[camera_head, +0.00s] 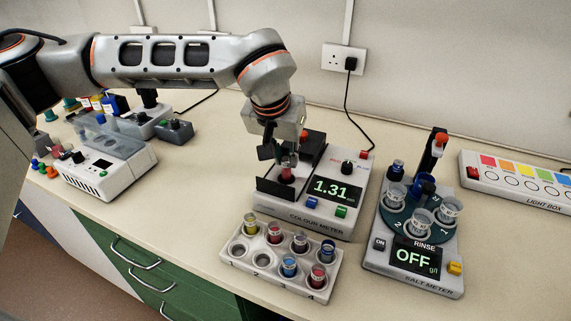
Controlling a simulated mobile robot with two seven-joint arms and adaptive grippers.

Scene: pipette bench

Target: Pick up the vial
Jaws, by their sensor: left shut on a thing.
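My left gripper (287,160) comes down from above over the sample bay of the colour meter (307,220). It is shut on a vial (287,175) with dark red content, which sits low inside or just above the bay. The gripper and the bay's dark front wall hide part of the vial, so I cannot tell whether it touches the bay floor. The colour meter's display reads 1.31. A white vial rack (233,263) stands in front of the meter and holds several vials with coloured contents; some of its holes look empty. My right gripper is not in view.
The salt meter (415,278), its display showing OFF, stands to the right with several cups on a round carousel. A light box (520,190) lies at the far right. A white instrument (105,170) and small coloured items stand at the left. Bench space (195,190) left of the colour meter is clear.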

